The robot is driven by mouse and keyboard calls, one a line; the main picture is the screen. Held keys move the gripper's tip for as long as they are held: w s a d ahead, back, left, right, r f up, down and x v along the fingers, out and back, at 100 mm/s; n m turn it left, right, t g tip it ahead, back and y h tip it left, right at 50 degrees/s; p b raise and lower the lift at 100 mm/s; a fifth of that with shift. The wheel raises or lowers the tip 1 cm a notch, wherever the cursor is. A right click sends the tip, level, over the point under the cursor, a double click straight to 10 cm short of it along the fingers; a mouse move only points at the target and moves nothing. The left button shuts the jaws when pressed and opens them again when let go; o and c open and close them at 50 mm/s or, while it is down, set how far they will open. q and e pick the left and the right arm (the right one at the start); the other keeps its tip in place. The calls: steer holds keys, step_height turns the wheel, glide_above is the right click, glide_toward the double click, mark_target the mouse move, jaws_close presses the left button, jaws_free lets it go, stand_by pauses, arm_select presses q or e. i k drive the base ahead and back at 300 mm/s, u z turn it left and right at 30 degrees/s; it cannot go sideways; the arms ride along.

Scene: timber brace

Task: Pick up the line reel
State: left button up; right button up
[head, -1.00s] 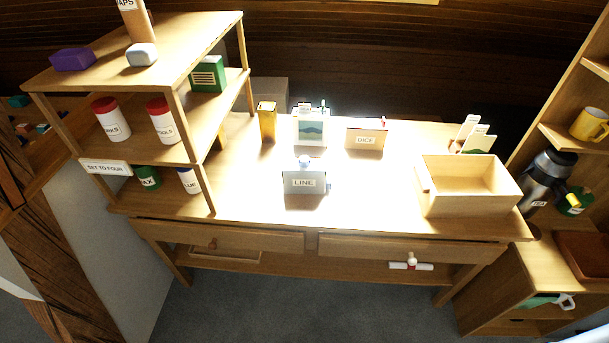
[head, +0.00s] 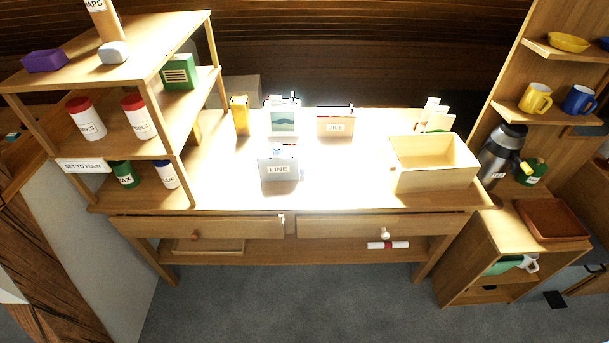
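The line reel (head: 279,168) is a pale grey-white boxy item labelled LINE. It stands upright on the wooden desk (head: 330,195), left of the middle and near the front edge. Nothing touches it from the front, and its label faces me. Neither of my grippers shows in the head view.
Behind the reel stand a yellow box (head: 239,115), a picture card box (head: 282,119) and a DICE box (head: 336,122). An open wooden bin (head: 432,178) is at the right. A shelf unit (head: 185,127) with jars stands at the left. Bare floor (head: 300,300) lies in front.

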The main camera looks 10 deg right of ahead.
mark_target(284, 166)
steer(key=z, duration=0.45)
steer(key=k, duration=1.05)
steer(key=z, duration=0.95)
steer(key=i, duration=0.7)
steer(key=z, duration=0.35)
steer(key=i, duration=0.95)
steer(key=u, duration=0.85)
steer(key=i, duration=0.7)
steer(key=u, duration=0.65)
